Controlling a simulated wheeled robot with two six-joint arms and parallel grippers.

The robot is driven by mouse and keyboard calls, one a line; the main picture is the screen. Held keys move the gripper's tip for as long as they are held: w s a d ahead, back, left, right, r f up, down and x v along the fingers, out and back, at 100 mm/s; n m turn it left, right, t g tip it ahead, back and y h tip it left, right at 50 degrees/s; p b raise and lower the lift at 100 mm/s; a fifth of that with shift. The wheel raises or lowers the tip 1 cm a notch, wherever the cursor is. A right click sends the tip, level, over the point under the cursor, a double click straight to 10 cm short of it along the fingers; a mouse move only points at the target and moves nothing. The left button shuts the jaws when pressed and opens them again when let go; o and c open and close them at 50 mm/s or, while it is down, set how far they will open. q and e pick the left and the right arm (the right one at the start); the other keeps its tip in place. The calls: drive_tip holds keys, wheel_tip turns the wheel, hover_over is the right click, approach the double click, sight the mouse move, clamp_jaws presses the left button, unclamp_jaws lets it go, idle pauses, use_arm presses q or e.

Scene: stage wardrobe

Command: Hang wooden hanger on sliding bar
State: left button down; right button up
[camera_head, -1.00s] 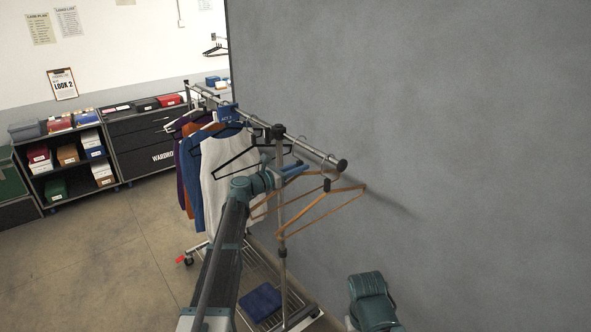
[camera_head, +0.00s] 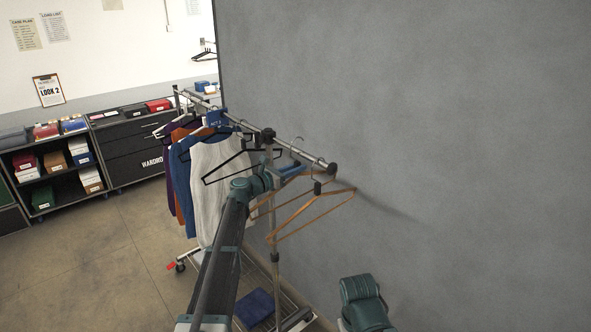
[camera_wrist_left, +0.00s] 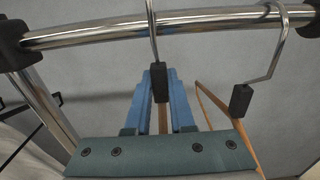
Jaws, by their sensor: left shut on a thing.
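My left gripper (camera_head: 290,172) is shut on a wooden hanger just under the sliding bar (camera_head: 310,153), near its free end. A second wooden hanger (camera_head: 338,198) is to the right, nearer the bar's end. Its hook (camera_wrist_left: 278,45) goes up at the bar in the left wrist view. My right gripper is out of view.
Hanging clothes, with a white top (camera_head: 215,175) nearest, and an empty black hanger (camera_head: 228,168) fill the bar to the left. A grey wall (camera_head: 450,130) stands close behind. A folded blue cloth (camera_head: 254,307) lies on the rack's lower shelf. Open floor (camera_head: 100,265) is at left.

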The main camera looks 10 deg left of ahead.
use_arm(q)
drive_tip(key=shift+f, duration=0.25)
drive_tip(key=shift+f+b, duration=1.55)
drive_tip(key=shift+b, duration=0.3)
drive_tip(key=shift+r, duration=0.1)
drive_tip(key=c, duration=0.7)
unclamp_jaws()
drive_tip(key=v, duration=1.4)
drive_tip(key=shift+d, duration=0.1)
